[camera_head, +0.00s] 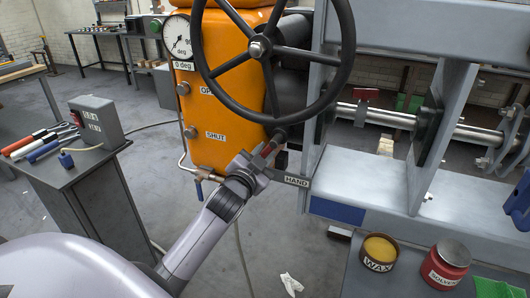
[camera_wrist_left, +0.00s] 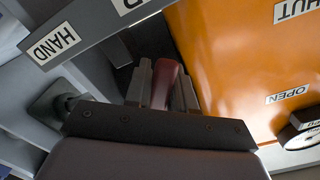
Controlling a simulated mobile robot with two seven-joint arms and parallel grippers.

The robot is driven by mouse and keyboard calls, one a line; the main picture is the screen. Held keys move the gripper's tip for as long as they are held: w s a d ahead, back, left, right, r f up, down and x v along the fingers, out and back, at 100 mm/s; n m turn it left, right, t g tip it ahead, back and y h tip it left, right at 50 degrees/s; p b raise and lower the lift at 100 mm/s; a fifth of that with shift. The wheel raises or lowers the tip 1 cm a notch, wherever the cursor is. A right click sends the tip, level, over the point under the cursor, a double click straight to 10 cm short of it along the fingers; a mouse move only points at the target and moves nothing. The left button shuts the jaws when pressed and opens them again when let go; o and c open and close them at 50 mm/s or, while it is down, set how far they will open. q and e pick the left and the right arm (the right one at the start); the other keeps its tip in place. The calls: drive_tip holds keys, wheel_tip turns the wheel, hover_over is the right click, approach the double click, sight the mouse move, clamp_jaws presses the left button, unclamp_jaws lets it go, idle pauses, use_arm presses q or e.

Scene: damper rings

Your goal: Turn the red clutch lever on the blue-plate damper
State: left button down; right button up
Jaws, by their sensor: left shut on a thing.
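The dark red clutch lever (camera_head: 269,149) is at the lower right of the orange actuator housing (camera_head: 222,100), under the black handwheel (camera_head: 262,47). My left gripper (camera_head: 262,157) is shut on the lever. In the left wrist view the red lever (camera_wrist_left: 171,78) stands between the two grey fingers of my left gripper (camera_wrist_left: 165,92). The gripper body hides the lever's lower part. The blue plate (camera_head: 337,212) is on the grey frame to the right. The dial (camera_head: 178,40) sits above a "0 deg" label. My right gripper is not in view.
A grey bar marked HAND (camera_head: 297,181) runs close to the gripper on its right. The handwheel rim hangs just above. A wax tin (camera_head: 378,254) and a red solvent can (camera_head: 446,265) stand at lower right. A tool bench (camera_head: 55,165) is at left.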

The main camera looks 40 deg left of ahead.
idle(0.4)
use_arm(q)
drive_tip(key=c, duration=1)
unclamp_jaws()
drive_tip(key=shift+c, duration=0.2)
drive_tip(key=v, duration=0.7)
drive_tip(key=shift+b, duration=0.3)
drive_tip(key=s+d+f+g+h, duration=0.2)
drive_tip(key=s+d+f, duration=0.3)
drive_tip(key=f, duration=0.3)
drive_tip(key=s+d+f+n+g+h, duration=0.1)
drive_tip(key=s+d+f+g+h, duration=0.1)
drive_tip(key=s+d+f, duration=0.3)
drive_tip(key=s+d+f+n+g+h, duration=0.1)
drive_tip(key=s+d+f+g+h, duration=0.1)
drive_tip(key=s+d+f, duration=0.4)
drive_tip(key=s+f+g, duration=0.1)
drive_tip(key=s+f, duration=0.2)
drive_tip(key=f, duration=0.3)
drive_tip(key=shift+f+h, duration=0.3)
drive_tip(key=shift+f, duration=0.05)
